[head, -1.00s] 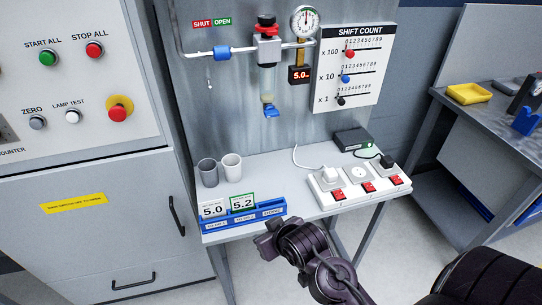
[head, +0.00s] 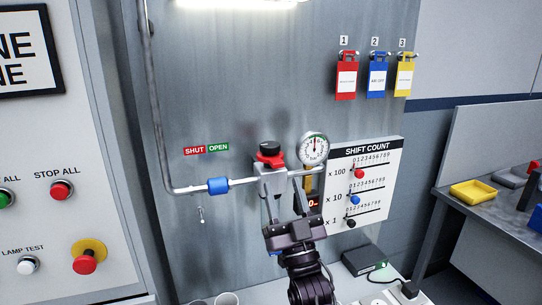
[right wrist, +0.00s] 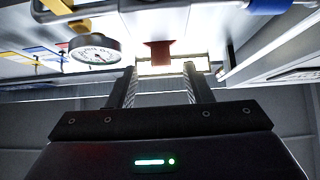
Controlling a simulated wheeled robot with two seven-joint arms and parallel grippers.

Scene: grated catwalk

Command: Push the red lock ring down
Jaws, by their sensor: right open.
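The red lock ring (head: 270,159) sits under the black knob (head: 269,147) on top of the grey regulator body (head: 271,181), which is set in the pipe on the metal panel. My right gripper (head: 282,196) is open and points upward, its fingertips at or just below the regulator body in the head view. I cannot tell whether they touch it. In the right wrist view, a red piece (right wrist: 158,52), probably the ring, shows beyond and between the open fingers (right wrist: 158,72). My left gripper is out of view.
A round gauge (head: 314,148) stands close right of the regulator, above a small red display (head: 313,202). A blue pipe fitting (head: 218,186) is to the left. The shift count board (head: 362,180) is at right. Panel space above the knob is clear.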

